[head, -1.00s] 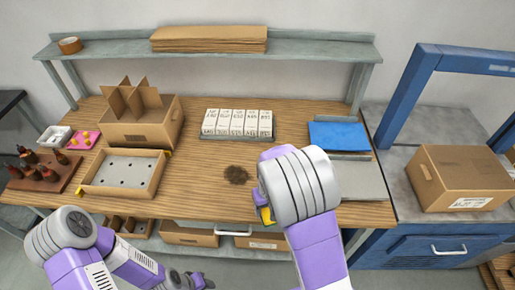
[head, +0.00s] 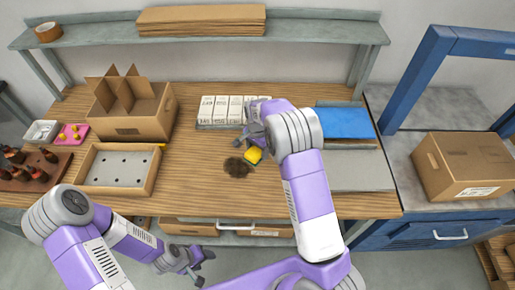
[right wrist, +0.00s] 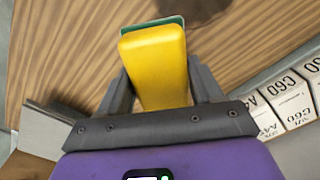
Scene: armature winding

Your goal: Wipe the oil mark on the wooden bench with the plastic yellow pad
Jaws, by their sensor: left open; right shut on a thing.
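The dark brown oil mark (head: 236,167) lies on the wooden bench (head: 200,195), near the middle of its front half. It also shows at the top of the right wrist view (right wrist: 203,8). My right gripper (head: 251,147) is shut on the yellow pad (head: 254,155), which has a green face on its far side. The pad (right wrist: 155,65) sits between the two fingers, just right of the mark in the head view. I cannot tell if it touches the bench. My left gripper (head: 200,268) is open and empty in front of the bench, below its top.
White labelled boxes (head: 222,106) stand behind the mark. A divided carton (head: 135,115) and a tray with holes (head: 118,170) are on the left. A blue folder (head: 344,122) lies on the right. The bench around the mark is clear.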

